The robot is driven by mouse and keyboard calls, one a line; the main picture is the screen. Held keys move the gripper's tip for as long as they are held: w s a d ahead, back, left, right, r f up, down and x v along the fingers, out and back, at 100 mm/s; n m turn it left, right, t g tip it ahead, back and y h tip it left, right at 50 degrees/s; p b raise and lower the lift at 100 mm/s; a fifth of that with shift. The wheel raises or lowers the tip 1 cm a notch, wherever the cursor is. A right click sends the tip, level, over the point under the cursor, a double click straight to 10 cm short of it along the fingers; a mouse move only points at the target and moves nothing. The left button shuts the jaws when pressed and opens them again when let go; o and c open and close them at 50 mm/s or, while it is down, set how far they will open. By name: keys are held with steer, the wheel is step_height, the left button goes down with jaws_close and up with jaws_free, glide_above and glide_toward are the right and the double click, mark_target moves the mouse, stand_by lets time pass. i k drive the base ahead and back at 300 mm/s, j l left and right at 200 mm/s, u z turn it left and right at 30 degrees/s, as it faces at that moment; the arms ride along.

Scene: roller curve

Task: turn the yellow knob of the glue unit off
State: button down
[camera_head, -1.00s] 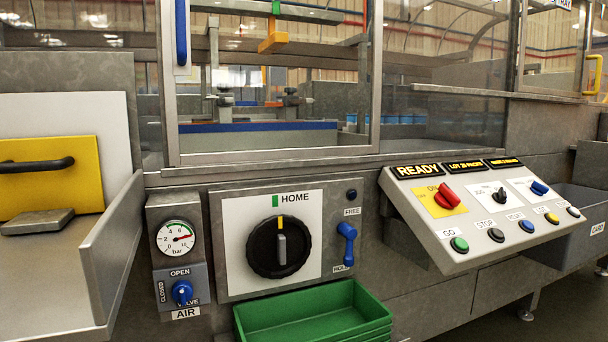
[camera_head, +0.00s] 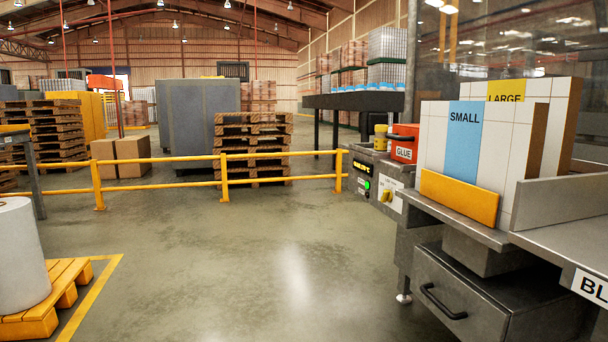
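The glue unit (camera_head: 366,160) is a grey box at the right of the middle, at the left end of the machine, with a red tank (camera_head: 404,150) labelled GLUE on top. Its front carries a small dark display with orange signs, a green light (camera_head: 367,185) and a white plate with the yellow knob (camera_head: 386,196). The knob is small here, and I cannot read its exact setting or the print around it. My gripper is not in view.
Stacks marked SMALL (camera_head: 463,135) and LARGE stand on the machine at right, above a grey drawer (camera_head: 470,310). A yellow rail (camera_head: 160,160) runs behind. A white roll (camera_head: 18,255) on a yellow pallet (camera_head: 45,300) stands at left. The middle floor is clear.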

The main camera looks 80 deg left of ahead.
mark_target(386, 196)
steer(key=j+u, duration=0.15)
steer(key=u, duration=0.3)
steer(key=j+u, duration=0.1)
steer(key=u, duration=0.3)
steer(key=i+j+u, duration=0.1)
steer(key=u, duration=0.35)
steer(key=i+j+u, duration=0.1)
steer(key=u, duration=0.75)
steer(key=i+j+u, duration=0.1)
steer(key=i, duration=0.15)
